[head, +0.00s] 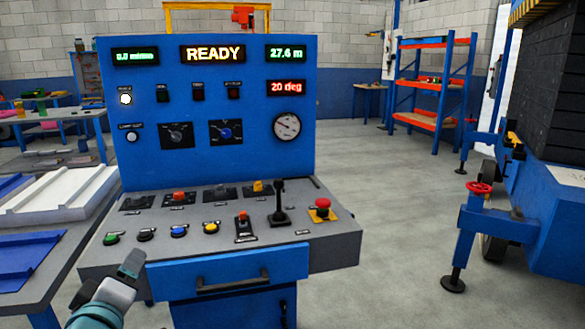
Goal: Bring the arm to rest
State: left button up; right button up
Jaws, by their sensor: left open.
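My left gripper (118,283) is low at the left of the head view, in front of the console's front left corner. It is open, and I see nothing between its fingers. The blue control console (215,205) stands ahead with a grey sloping desk (327,242). My left gripper appears apart from the desk's green button (111,239). The display (212,54) reads READY. My right gripper is not in view.
A red emergency button (322,205) and a black lever (279,205) stand up from the desk. A drawer (228,270) is below. A workbench (50,235) with white and blue panels is at left. A blue machine (555,215) is at right. The floor (400,215) between is clear.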

pick_arm(q)
jog(key=s+d+f+m+g+h, duration=0.1)
jog(key=d+f+m+g, duration=0.15)
jog(key=f, duration=0.85)
jog(key=d+f+m+g+h, duration=0.1)
jog(key=d+f+g, duration=0.15)
jog(key=f, duration=0.85)
jog(key=s+d+f+m+g+h, duration=0.1)
jog(key=f+g, duration=0.2)
jog(key=f, duration=0.8)
jog(key=s+d+f+m+g+h, duration=0.25)
jog(key=s+d+f+g, duration=0.2)
jog(key=s+f, duration=0.45)
jog(key=s+d+f+m+g+h, duration=0.25)
jog(key=s+d+f, duration=0.35)
jog(key=s, duration=0.5)
notch_tip(320, 180, up, 24)
jog(key=m+p, duration=0.1)
jog(key=p, duration=2.3)
jog(key=shift+s+g+y, duration=0.3)
jog(key=shift+g, duration=0.1)
jog(key=shift+a, duration=0.1)
jog(key=shift+o, duration=0.2)
